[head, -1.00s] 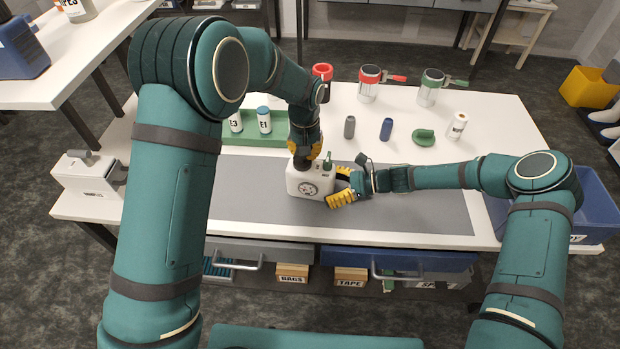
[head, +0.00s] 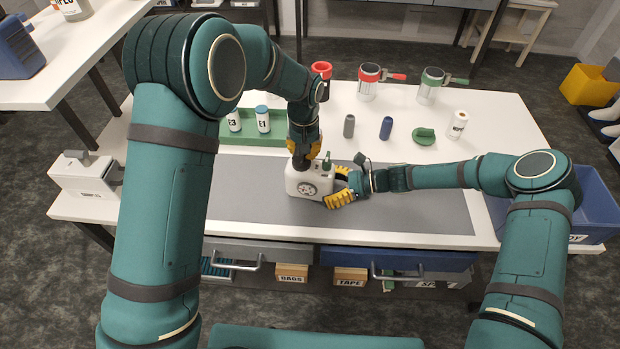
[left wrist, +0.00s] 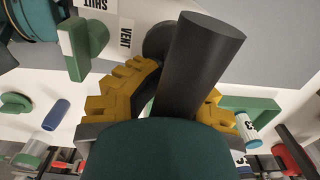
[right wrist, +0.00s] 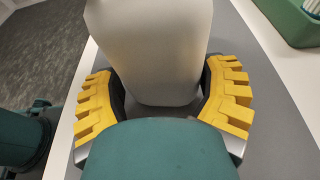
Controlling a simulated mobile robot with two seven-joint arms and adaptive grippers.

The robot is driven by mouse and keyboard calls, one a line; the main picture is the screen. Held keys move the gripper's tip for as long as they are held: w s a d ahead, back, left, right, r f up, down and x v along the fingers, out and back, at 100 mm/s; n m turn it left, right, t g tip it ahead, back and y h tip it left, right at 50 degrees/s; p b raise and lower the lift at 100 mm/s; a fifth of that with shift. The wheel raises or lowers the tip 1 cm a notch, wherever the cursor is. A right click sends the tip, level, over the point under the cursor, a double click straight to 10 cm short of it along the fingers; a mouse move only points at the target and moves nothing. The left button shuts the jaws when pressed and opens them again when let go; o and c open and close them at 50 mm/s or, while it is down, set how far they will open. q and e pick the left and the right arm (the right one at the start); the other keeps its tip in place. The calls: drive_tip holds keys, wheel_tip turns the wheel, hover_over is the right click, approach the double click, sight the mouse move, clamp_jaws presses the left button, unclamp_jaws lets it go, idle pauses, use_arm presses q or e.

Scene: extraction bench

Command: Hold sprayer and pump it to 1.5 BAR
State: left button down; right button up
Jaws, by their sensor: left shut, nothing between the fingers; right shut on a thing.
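The white sprayer (head: 297,183) stands on the grey mat, a round gauge (head: 307,189) on its near face; the gauge is too small to read. My right gripper (head: 341,187) is shut on the sprayer's body from the right; the pale body (right wrist: 160,50) fills the space between its yellow fingers in the right wrist view. My left gripper (head: 303,158) is above the sprayer, at its black pump. It is shut with nothing gripped; a black cylinder (left wrist: 200,60) shows by its fingers in the left wrist view. A green lever (left wrist: 77,48) sits near SHUT and VENT labels.
A green tray (head: 252,141) with labelled bottles lies behind the left arm. Grey and blue cylinders, a green piece (head: 424,136) and a white bottle (head: 457,125) stand behind the mat. A blue bin (head: 592,205) is at right. The mat's right part is clear.

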use_arm(q)
drive_tip(key=shift+s+r, duration=0.1)
drive_tip(key=shift+r, duration=1.65)
